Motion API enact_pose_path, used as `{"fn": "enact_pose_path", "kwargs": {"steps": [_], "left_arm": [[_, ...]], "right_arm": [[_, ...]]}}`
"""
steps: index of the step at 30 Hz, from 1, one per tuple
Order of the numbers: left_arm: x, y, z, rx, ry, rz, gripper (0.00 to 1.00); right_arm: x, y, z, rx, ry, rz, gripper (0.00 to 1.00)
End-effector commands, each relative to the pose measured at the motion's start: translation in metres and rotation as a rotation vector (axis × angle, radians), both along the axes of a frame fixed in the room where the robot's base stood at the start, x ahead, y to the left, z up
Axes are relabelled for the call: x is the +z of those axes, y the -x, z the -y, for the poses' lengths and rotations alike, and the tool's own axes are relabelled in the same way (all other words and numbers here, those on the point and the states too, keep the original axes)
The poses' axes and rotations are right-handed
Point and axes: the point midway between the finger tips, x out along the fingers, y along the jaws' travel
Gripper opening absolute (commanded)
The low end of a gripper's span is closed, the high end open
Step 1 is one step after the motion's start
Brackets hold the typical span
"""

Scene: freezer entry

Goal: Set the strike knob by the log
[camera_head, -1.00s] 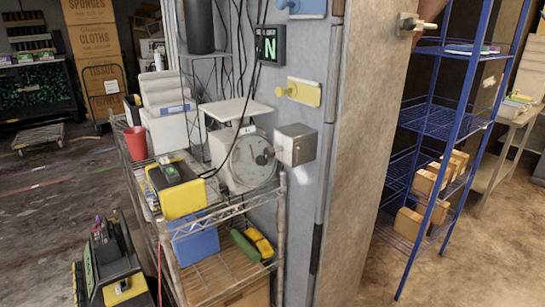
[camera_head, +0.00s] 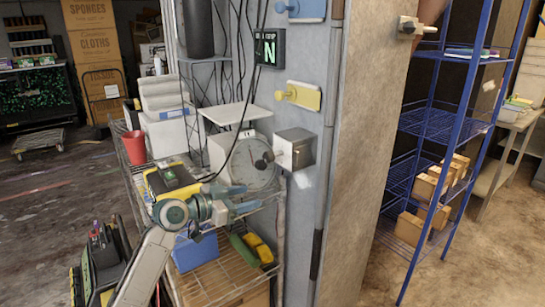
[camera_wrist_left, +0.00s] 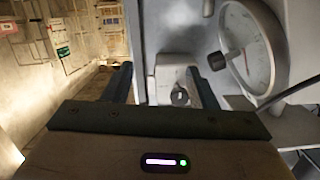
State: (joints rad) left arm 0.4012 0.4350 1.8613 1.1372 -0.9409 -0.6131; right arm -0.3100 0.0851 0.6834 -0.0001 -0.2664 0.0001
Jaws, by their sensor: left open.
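A steel box (camera_head: 294,149) with a small knob sits on the grey wall, right beside a round white dial (camera_head: 252,163); it seems to be the strike knob by the log, though no label is readable. My left gripper (camera_head: 254,199) is open and empty, below and in front of the dial and box, apart from both. In the left wrist view a pale box (camera_wrist_left: 172,72) with a dark round knob (camera_wrist_left: 180,96) shows between the two spread fingers, farther off. The dial (camera_wrist_left: 250,45) is at upper right there. My right gripper is not in view.
A yellow knob plate (camera_head: 300,96) and a blue plate (camera_head: 304,9) are on the wall above. A wire rack (camera_head: 215,280) with a yellow-and-black box (camera_head: 170,180) and a red cup (camera_head: 135,148) stands left. A blue shelf (camera_head: 430,125) is at right.

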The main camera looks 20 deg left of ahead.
Motion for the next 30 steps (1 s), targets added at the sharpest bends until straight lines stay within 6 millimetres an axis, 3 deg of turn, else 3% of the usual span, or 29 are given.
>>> {"fn": "enact_pose_path", "kwargs": {"steps": [1, 3, 7, 13, 24, 30], "left_arm": [[0.024, -0.01, -0.007, -0.002, 0.019, 0.045, 0.52], [0.047, -0.019, -0.014, -0.007, 0.043, 0.092, 0.52], [0.071, -0.028, -0.021, -0.01, 0.069, 0.138, 0.52], [0.078, -0.042, -0.011, -0.011, 0.078, 0.146, 0.52], [0.077, -0.094, 0.031, -0.013, 0.077, 0.141, 0.52], [0.075, -0.11, 0.042, -0.011, 0.073, 0.143, 0.52]], "right_arm": [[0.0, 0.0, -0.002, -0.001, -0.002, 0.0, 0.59], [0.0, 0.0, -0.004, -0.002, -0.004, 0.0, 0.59], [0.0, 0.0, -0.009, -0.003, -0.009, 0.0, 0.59], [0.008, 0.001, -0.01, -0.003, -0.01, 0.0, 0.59], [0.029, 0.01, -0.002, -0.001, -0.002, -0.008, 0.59], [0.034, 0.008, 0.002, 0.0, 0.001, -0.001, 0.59]]}}
